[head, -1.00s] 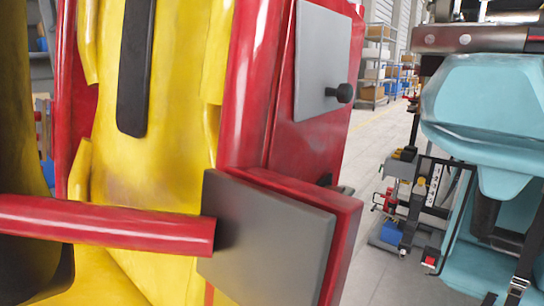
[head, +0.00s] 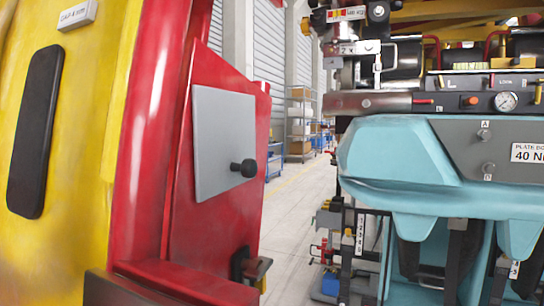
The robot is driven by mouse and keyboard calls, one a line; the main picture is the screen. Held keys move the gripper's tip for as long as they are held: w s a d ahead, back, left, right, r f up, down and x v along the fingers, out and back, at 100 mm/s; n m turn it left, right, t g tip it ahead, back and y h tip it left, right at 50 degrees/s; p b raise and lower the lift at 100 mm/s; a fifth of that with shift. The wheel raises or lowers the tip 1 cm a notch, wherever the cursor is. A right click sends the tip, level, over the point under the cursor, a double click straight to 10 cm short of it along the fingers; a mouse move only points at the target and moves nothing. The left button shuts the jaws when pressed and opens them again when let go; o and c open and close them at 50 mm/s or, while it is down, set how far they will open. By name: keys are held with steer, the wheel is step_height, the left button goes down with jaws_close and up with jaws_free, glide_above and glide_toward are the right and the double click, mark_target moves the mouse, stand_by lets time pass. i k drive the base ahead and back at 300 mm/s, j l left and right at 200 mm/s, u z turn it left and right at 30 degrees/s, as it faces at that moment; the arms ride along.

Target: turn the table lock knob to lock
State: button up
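A dark control strip (head: 448,101) crosses the upper right, above a teal machine body (head: 395,150). It carries an "L" label, small lettering that seems to read "LOCK", small levers or knobs and a round gauge (head: 505,101). I cannot tell which of these is the table lock knob, or how it is turned. A separate black round knob (head: 247,168) sticks out from a grey plate (head: 222,140) on a red panel at centre left. My gripper is not in view.
A dark bracket (head: 249,266) juts from the red panel's lower edge. A narrow strip of floor (head: 293,215) is clear between panel and machine. Shelves (head: 300,125) stand far behind.

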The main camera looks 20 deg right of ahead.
mark_target(490, 83)
steer(key=z, duration=0.95)
steer(key=l+u, duration=0.1)
steer(key=l, duration=0.45)
steer(key=l+u, duration=0.1)
steer(key=l, duration=0.45)
steer(key=l+u, duration=0.1)
steer(key=l, duration=0.45)
steer(key=l+u, duration=0.1)
steer(key=l, duration=0.4)
steer(key=k+l+u, duration=0.1)
steer(key=l, duration=0.45)
steer(key=k+l+u, duration=0.15)
steer(key=l, duration=0.4)
steer(key=l+u, duration=0.1)
steer(key=l, duration=0.4)
steer(key=k+l+u, duration=0.1)
steer(key=l, duration=0.45)
steer(key=i+u, duration=0.1)
steer(key=u, duration=0.3)
steer(key=i+u, duration=0.15)
steer(key=u, duration=0.25)
